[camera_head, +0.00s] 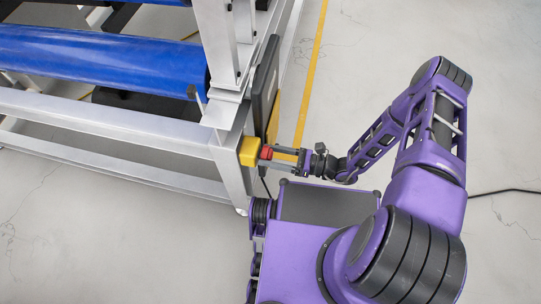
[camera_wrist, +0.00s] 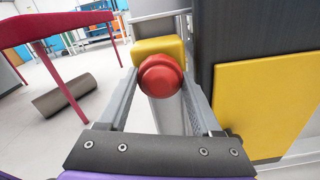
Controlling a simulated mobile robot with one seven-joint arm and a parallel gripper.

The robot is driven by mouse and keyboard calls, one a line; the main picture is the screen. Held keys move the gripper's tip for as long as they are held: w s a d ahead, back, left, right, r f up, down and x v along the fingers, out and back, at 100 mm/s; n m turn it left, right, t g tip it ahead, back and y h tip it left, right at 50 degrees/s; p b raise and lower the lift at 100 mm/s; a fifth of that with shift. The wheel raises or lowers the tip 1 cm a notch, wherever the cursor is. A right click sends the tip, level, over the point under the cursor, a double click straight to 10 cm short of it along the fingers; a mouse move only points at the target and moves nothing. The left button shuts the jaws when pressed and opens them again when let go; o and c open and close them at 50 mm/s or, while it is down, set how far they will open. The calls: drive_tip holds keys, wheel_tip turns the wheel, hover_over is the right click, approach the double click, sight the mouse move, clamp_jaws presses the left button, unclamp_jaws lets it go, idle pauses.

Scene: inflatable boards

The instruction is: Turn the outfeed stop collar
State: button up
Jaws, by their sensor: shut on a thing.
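The red collar (camera_head: 266,152) sits on the front of a yellow box (camera_head: 249,151) at the corner post of the metal frame. In the wrist view the red collar (camera_wrist: 161,76) is a round red knob in front of the yellow box (camera_wrist: 160,46). My gripper (camera_head: 272,153) is at the collar, and in the wrist view its two fingers (camera_wrist: 161,85) lie on either side of it, shut on it. The collar's far side and its base are hidden.
A grey metal frame (camera_head: 110,122) with a blue roller (camera_head: 100,58) stands at the left. A dark panel (camera_head: 265,85) and a yellow plate (camera_wrist: 268,105) are close beside my gripper. A dark cylinder (camera_wrist: 64,95) lies on the floor. A black cable (camera_head: 505,191) runs along the floor at right.

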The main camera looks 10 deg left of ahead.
drive_tip(key=shift+m, duration=0.7)
drive_tip(key=o, duration=1.4)
drive_tip(key=s+d, duration=0.1)
drive_tip(key=d, duration=1.6)
drive_tip(key=shift+s+d, duration=0.15)
drive_tip(key=shift+s, duration=0.05)
